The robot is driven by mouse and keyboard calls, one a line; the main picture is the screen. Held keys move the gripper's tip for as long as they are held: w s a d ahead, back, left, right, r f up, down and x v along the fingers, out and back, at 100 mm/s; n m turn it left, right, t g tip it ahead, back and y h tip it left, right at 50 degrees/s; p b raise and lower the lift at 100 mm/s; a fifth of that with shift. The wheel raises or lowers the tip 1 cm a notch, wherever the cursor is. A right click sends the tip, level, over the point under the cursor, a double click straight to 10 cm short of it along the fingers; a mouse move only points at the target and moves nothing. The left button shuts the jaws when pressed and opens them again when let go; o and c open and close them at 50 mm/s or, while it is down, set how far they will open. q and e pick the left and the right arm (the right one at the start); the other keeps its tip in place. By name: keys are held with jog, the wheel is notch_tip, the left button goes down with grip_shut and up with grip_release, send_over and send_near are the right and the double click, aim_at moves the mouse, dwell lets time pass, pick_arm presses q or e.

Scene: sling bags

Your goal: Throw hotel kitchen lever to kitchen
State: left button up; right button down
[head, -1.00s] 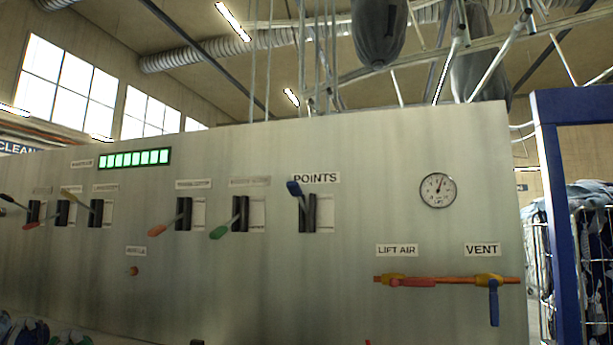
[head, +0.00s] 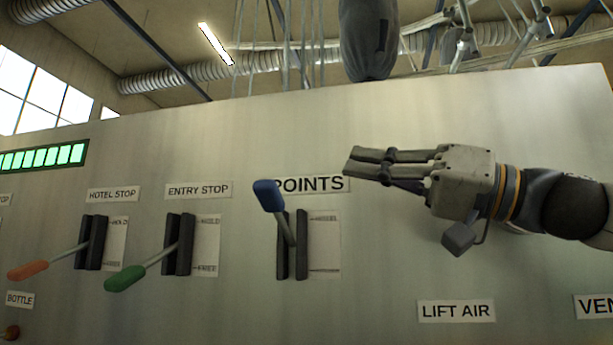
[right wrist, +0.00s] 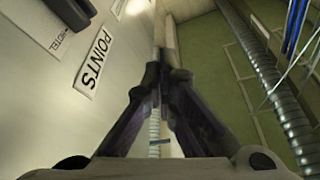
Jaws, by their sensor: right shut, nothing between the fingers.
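The POINTS lever, with a blue handle (head: 268,195), stands in a dark slot on the grey panel (head: 390,255). Its handle is up and tilts left. A white plate (head: 323,243) beside the slot has small lettering at top and bottom, too small to read. The POINTS label (head: 310,184) is above it. My right gripper (head: 350,161) comes in from the right, shut and empty, its fingertips just above the label's right end and apart from the lever. Its shut fingers (right wrist: 163,75) also show in the right wrist view. My left gripper is not in view.
To the left, an orange lever (head: 28,270) under HOTEL STOP and a green lever (head: 125,278) under ENTRY STOP hang low. LIFT AIR (head: 456,311) and VENT labels are at lower right. A grey bag (head: 367,40) hangs above the panel.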

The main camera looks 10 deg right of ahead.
notch_tip(320, 180, up, 3)
send_over(280, 218)
jog(key=s+d, duration=0.1)
jog(key=d, duration=0.1)
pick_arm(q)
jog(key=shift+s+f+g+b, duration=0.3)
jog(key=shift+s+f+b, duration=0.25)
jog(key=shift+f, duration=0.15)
pick_arm(e)
jog(key=s+f, duration=0.1)
jog(key=f, duration=0.1)
jog(key=s+f, duration=0.1)
jog(key=f, duration=0.1)
jog(key=shift+s+a, duration=0.1)
jog(key=shift+r, duration=0.1)
